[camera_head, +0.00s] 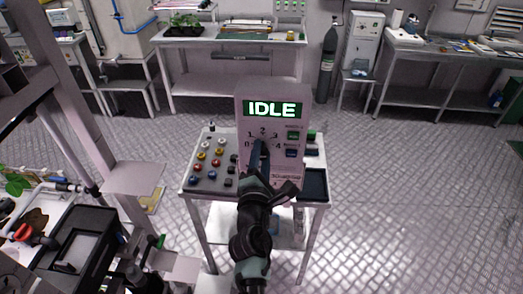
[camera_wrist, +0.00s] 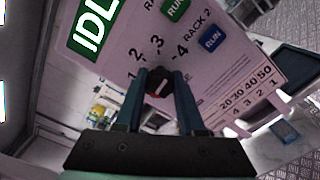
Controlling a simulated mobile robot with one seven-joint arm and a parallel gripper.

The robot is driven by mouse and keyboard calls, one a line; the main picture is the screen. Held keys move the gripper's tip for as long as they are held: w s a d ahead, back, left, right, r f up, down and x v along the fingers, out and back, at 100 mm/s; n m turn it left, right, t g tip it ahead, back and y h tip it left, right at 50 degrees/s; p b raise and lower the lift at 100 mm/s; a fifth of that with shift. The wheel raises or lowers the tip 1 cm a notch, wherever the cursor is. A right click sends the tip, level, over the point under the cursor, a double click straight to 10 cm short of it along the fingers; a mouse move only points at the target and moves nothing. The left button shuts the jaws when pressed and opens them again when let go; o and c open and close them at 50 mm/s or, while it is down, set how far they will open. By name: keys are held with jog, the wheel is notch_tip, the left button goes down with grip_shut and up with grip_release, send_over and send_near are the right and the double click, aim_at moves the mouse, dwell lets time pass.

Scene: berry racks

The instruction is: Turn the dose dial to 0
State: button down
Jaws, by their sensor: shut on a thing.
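The dose dial (camera_wrist: 158,80) is a dark round knob with a small red and white mark. It is on the front of an upright pale panel (camera_head: 243,112), with the numbers 0 to 4 arched around it. My gripper (camera_wrist: 159,84) has one finger on each side of the knob and is shut on it. In the head view my gripper (camera_head: 260,152) covers the dial. I cannot tell which number the mark points at. The wrist view is tilted, and the 0 is hidden there behind a finger.
The panel's lit screen (camera_head: 272,109) reads IDLE. Green and blue RUN buttons (camera_head: 293,135) (camera_wrist: 212,39) sit right of the dial. A board of coloured knobs (camera_head: 210,165) lies left of the panel, and a dark tray (camera_head: 314,184) lies right. The floor to the right is clear.

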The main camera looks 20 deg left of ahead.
jog(key=shift+n, duration=0.6)
jog(key=c, duration=0.5)
grip_release()
jog(key=p+v, duration=0.7)
jog(key=v, duration=0.6)
